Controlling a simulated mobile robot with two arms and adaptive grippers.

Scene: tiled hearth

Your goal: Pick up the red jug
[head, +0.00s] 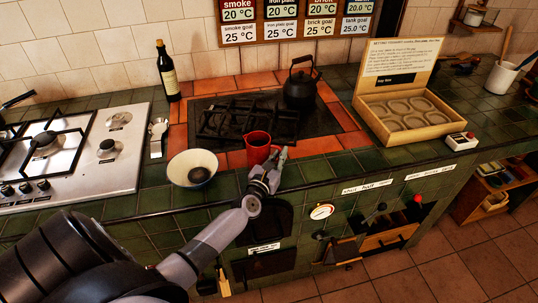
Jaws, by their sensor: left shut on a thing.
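The red jug (257,146) stands upright at the front of the hob area, on or just above the red tiles by the counter edge. I cannot tell whether its base touches the tiles. My left gripper (271,166) is shut on the jug's right side, with its fingers near the rim and side. The fingers and wrist hide the jug's lower right part. My right gripper is not in view.
A white bowl (183,178) stands just left of the jug. A black kettle (300,88) stands behind right, a dark bottle (169,78) behind left. A wooden box (447,122) with an open lid is at right. Green tiles (330,168) are clear.

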